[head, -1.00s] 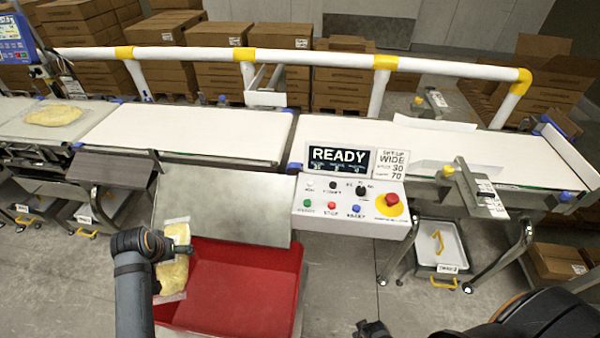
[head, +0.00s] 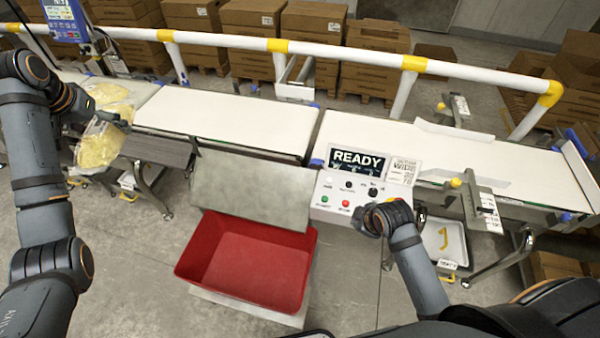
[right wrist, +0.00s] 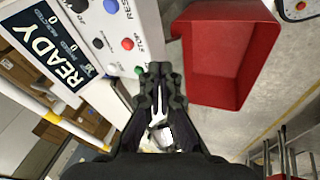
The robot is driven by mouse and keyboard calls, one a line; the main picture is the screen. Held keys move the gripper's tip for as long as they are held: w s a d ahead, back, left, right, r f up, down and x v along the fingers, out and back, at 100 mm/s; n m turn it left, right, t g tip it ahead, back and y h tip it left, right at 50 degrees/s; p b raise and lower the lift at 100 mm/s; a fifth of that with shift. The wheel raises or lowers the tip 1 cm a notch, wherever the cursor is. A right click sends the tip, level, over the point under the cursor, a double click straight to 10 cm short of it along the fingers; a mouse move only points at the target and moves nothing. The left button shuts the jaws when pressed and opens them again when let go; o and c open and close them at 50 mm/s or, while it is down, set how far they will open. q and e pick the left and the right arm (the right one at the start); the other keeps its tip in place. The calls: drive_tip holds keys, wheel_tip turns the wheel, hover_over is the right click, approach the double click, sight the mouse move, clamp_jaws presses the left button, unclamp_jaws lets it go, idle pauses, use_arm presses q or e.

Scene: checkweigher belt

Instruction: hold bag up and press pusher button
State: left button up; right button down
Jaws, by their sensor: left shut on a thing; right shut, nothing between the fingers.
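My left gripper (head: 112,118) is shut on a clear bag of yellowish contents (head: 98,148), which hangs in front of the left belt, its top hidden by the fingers. My right gripper (head: 374,218) is shut and empty at the lower right of the white control panel (head: 330,190); it also shows in the right wrist view (right wrist: 158,72). The panel has a white button (right wrist: 98,43), a green button (head: 324,199), a red button (head: 345,203) and a blue button (right wrist: 110,6). I cannot read which is the pusher button. The display (head: 357,161) reads READY.
A second bag (head: 108,92) lies on the left belt. The red bin (head: 245,265) below the grey chute (head: 250,190) looks empty. The middle belt (head: 225,122) is clear. A white and yellow rail (head: 340,54) runs behind the belts, with cartons beyond.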

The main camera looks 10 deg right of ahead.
use_arm(q)
drive_tip(key=shift+w+r, duration=0.2)
drive_tip(key=shift+w, duration=0.05)
use_arm(e)
drive_tip(key=w+d+n+t+y, duration=0.1)
drive_tip(key=w+d+n+t, duration=0.1)
drive_tip(key=w+n, duration=0.85)
wheel_tip(320, 180, up, 2)
drive_tip(key=n+t, duration=0.2)
drive_tip(key=n, duration=0.6)
hover_over(350, 185)
drive_tip(key=shift+r, duration=0.1)
